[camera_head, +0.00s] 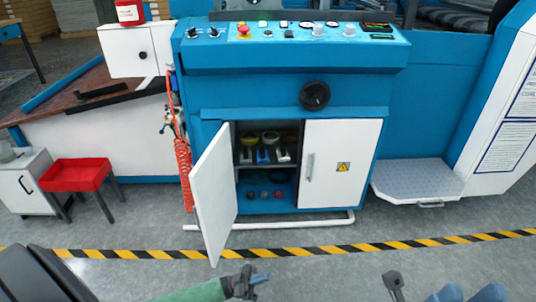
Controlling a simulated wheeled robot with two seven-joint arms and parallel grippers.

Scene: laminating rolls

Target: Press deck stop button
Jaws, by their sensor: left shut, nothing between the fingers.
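A red button with a yellow base (243,31) sits on the sloped top of the blue control console (290,58). A green lit button (262,24), white knobs (318,30) and black knobs (193,33) share that panel. The labels are too small to read, so I cannot tell which is the deck stop button. My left gripper (247,282) is shut and empty at the bottom edge, well below the console and in front of the open cabinet door. My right gripper (393,281) is at the bottom right, apart from everything; its fingers cannot be made out clearly.
The white left cabinet door (214,192) stands open toward me, showing shelves with bowls and small round items. The right door (328,163) is shut. A black handwheel (314,95) juts from the console. A metal step (416,180) and red tray table (75,174) flank it. The striped floor is clear.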

